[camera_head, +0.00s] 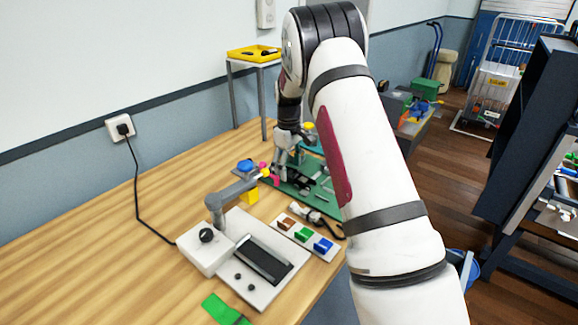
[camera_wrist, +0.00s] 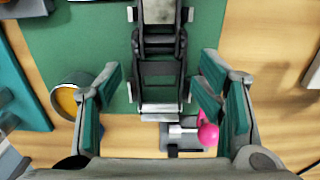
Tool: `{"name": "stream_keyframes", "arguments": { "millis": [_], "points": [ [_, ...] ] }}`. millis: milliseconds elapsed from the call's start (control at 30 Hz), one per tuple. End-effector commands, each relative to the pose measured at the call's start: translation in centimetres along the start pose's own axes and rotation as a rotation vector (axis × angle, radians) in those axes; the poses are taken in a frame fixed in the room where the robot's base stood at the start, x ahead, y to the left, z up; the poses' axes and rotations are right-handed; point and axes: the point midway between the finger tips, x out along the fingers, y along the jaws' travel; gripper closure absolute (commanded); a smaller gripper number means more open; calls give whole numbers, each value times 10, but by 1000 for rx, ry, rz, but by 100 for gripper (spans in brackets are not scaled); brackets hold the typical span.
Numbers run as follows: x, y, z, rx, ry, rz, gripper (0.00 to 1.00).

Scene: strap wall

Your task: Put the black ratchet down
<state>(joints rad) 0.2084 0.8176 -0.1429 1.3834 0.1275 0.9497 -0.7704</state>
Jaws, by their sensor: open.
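In the wrist view a black ratchet (camera_wrist: 160,72) with pale metal parts lies over the green mat (camera_wrist: 100,40), its lower end near the mat's edge. My gripper (camera_wrist: 161,85) is open, its two green-padded fingers on either side of the ratchet with a visible gap to each. Whether the ratchet rests fully on the mat cannot be told. In the head view my gripper (camera_head: 281,165) is low over the green mat (camera_head: 322,198) at the table's far part; dark pieces there are too small to tell apart.
A grey piece with a pink knob (camera_wrist: 208,134) sits close to the right finger. A round orange-topped item (camera_wrist: 66,101) is by the left finger. In the head view a device with a dark screen (camera_head: 265,260) and a tray of coloured blocks (camera_head: 302,234) stand nearer.

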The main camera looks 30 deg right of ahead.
Motion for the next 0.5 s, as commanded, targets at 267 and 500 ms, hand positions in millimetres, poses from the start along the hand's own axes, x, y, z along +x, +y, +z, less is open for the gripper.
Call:
{"name": "stream_keyframes", "arguments": {
  "millis": [267, 500],
  "points": [
    [-17, -1, 0, 0, 3, 0, 37],
    [-66, 0, -1, 0, 5, 2, 37]
  ]
}}
